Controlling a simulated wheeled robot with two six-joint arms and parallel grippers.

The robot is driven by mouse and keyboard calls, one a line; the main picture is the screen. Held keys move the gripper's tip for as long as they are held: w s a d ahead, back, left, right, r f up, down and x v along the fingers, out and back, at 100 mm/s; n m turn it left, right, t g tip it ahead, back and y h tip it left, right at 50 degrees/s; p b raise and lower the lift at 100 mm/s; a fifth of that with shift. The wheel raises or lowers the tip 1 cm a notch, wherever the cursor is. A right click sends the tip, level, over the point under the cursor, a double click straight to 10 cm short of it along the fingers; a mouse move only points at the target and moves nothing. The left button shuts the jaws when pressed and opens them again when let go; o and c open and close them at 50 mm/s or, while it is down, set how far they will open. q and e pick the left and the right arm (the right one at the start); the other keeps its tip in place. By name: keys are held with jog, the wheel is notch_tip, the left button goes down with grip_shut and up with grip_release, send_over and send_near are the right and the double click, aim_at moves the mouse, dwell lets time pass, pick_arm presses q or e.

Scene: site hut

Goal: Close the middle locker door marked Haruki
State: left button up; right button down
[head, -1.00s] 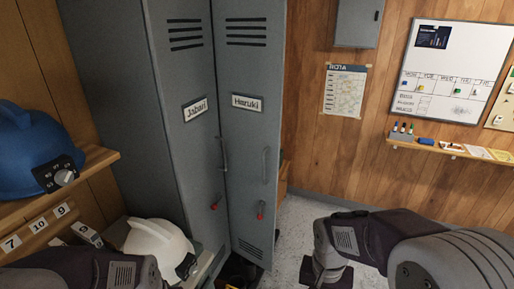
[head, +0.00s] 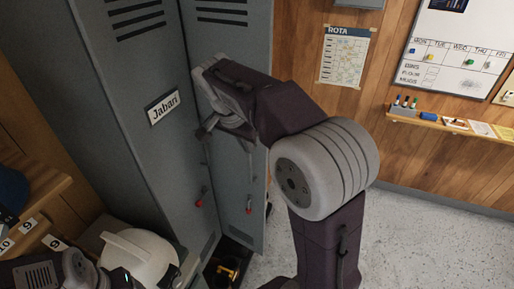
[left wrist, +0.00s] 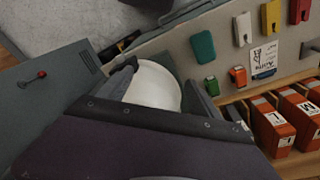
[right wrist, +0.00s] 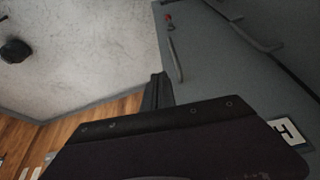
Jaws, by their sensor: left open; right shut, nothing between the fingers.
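The grey Haruki locker door (head: 228,196) stands right of the Jabari door (head: 165,150) in the head view, seemingly at an angle to it. My right arm hides its name plate and part of its handle. A red tag (head: 249,208) hangs low on it. In the right wrist view a plate with an H (right wrist: 291,133) shows at the right. My right gripper (head: 205,132) is shut and empty, in front of the door's upper part; contact is unclear. My left gripper (left wrist: 165,80) is open at the lower left, near a white helmet (left wrist: 153,84).
A shelf (head: 40,207) with numbered tags and a blue helmet (head: 12,190) lies at the left. A rota poster (head: 345,58) and marker ledge (head: 455,130) are on the right wall. The floor (head: 430,235) at right is clear.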

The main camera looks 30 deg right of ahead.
aim_at(260, 150)
jog(key=w+d+f+p, duration=0.1)
jog(key=d+f, duration=0.1)
jog(key=w+d+f+p, duration=0.1)
jog(key=w+d+f, duration=0.1)
jog(key=f, duration=0.1)
jog(key=w+d+f+p, duration=0.1)
jog(key=d+f, duration=0.1)
jog(key=f, duration=0.1)
jog(key=shift+w+d+f, duration=0.15)
jog(key=shift+w+f, duration=0.05)
jog(key=shift+f, duration=0.05)
jog(key=shift+w+d+f, duration=0.1)
jog(key=shift+w+d, duration=0.1)
jog(key=shift+w+d+f, duration=0.2)
jog(key=shift+w, duration=0.15)
pick_arm(q)
jog(key=r, duration=0.1)
jog(key=w+r, duration=0.1)
jog(key=r, duration=0.1)
jog(key=shift+w+d, duration=0.2)
jog(key=shift+d, duration=0.05)
pick_arm(e)
jog(key=shift+s, duration=0.1)
